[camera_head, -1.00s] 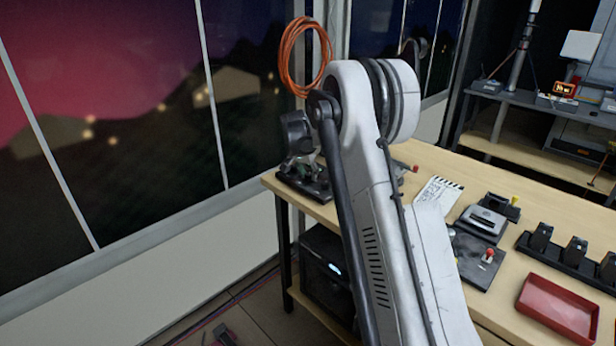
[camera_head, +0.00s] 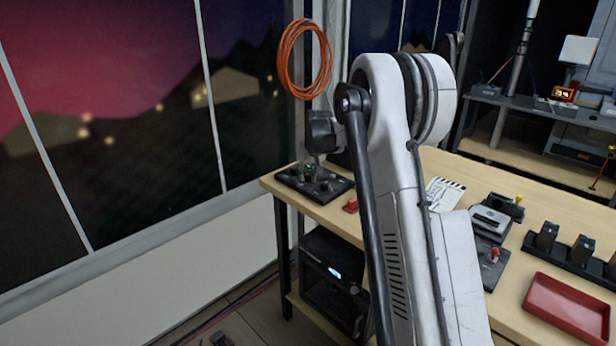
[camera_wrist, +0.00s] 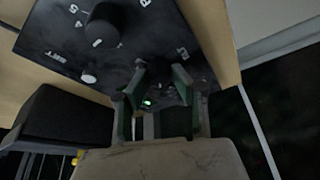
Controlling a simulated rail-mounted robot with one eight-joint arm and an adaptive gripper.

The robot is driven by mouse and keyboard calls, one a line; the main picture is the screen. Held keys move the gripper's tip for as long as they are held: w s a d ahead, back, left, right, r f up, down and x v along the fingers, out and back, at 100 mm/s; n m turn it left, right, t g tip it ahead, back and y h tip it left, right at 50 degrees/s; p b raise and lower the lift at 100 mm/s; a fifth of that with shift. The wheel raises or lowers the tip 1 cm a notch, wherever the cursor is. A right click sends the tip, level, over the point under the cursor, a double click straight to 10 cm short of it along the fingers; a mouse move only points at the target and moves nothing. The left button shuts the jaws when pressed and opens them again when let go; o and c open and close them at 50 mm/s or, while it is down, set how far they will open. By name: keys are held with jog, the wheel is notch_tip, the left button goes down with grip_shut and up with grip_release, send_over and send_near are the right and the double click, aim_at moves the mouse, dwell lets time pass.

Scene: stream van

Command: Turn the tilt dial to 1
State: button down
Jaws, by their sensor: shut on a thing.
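The control panel (camera_head: 316,184) is a black plate on the left end of the wooden bench. In the wrist view the panel (camera_wrist: 130,58) fills the upper middle. A large black dial (camera_wrist: 103,25) with a white pointer line and numerals stands on it, with a small grey knob (camera_wrist: 88,78) below. My gripper (camera_wrist: 163,84) is shut on a second dark knob at the panel's right side, which I take for the tilt dial (camera_wrist: 167,72). A green light glows near the fingers.
A red object (camera_head: 350,205) lies on the bench right of the panel. A clapperboard (camera_head: 443,194), a grey device (camera_head: 491,221), and a red tray (camera_head: 566,308) are farther right. An orange cable coil (camera_head: 304,60) hangs by the window behind.

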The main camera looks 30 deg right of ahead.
jog(key=shift+n, duration=0.4)
jog(key=c, duration=1.5)
grip_release()
jog(key=v, duration=1.2)
jog(key=shift+d, duration=0.15)
